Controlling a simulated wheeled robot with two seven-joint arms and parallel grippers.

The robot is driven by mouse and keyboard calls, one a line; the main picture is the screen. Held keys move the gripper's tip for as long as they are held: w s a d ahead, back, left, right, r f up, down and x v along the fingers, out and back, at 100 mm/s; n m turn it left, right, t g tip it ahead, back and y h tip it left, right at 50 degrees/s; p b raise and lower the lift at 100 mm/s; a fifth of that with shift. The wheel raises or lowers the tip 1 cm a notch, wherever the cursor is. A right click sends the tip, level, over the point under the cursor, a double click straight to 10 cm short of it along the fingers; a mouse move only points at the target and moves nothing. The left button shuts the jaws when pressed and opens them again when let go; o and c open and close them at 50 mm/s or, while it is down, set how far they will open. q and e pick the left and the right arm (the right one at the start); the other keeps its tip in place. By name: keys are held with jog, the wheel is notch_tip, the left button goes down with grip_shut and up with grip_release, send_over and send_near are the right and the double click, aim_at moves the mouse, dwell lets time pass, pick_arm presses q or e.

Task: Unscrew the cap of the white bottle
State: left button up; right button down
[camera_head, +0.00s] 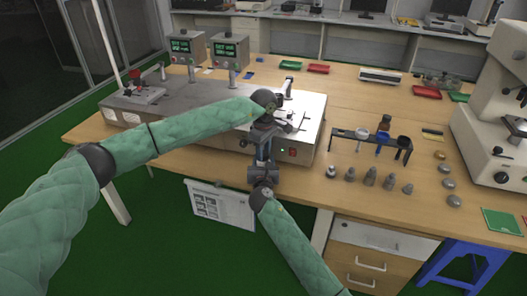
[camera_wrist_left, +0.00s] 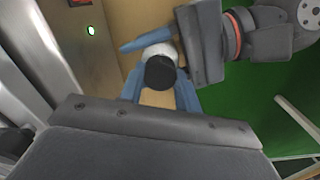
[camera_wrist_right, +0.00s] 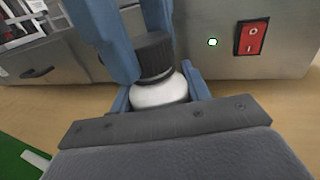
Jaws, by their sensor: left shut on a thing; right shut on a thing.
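The white bottle (camera_wrist_right: 160,92) with its ribbed black cap (camera_wrist_right: 155,55) is held between my two grippers. The cap is on the bottle's top and also shows in the left wrist view (camera_wrist_left: 160,73). My left gripper (camera_head: 263,150) comes from above, with blue fingers on either side of the cap, shut on it. My right gripper (camera_head: 263,168) comes from the front, shut around the white body below the cap. In the head view the grippers hide most of the bottle. I cannot tell whether the cap's thread is loose.
A metal machine (camera_head: 309,125) with a red switch (camera_wrist_right: 251,38) stands close behind the grippers. To the right on the wooden table (camera_head: 335,195) are a dark rack (camera_head: 345,133) and several small grey weights (camera_head: 370,176). A white microscope (camera_head: 505,110) stands at the far right.

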pick_arm(q)
jog(key=n, duration=1.9)
jog(key=shift+n, duration=0.4)
jog(key=n, duration=0.4)
jog(key=shift+r, duration=0.1)
pick_arm(e)
jog(key=shift+a, duration=0.1)
pick_arm(q)
jog(key=n, duration=1)
jog(key=shift+w, duration=0.1)
jog(key=n, duration=0.5)
jog(key=shift+n, duration=0.3)
